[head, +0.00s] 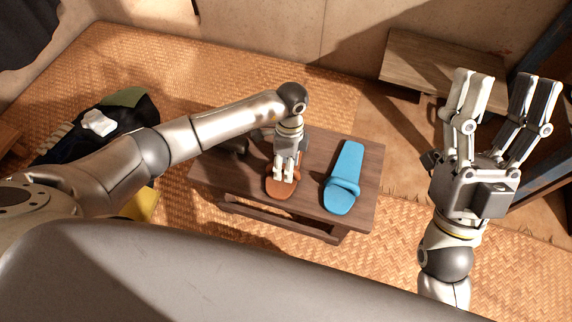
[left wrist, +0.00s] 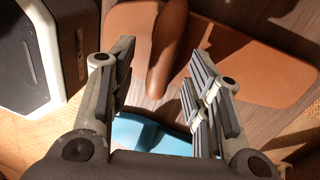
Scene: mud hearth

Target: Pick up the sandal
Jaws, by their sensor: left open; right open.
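A brown sandal (head: 283,188) lies on the low dark wooden table (head: 310,205). In the left wrist view the brown sandal (left wrist: 225,55) shows its raised strap. My left gripper (head: 285,178) is open above the brown sandal and hides part of it; in the left wrist view its fingers (left wrist: 158,65) are apart with the strap just beyond the tips. I cannot tell whether they touch it. A blue sandal (head: 346,172) lies on the table to the right; part of it (left wrist: 150,136) shows between the finger bases. My right gripper (head: 505,95) is open, empty, and raised at the right.
A dark object (head: 233,146) stands at the table's left back end, partly behind my left arm. A wooden bench (head: 440,65) stands by the back wall. A dark bundle with a white item (head: 99,122) lies left on the woven mat (head: 110,60).

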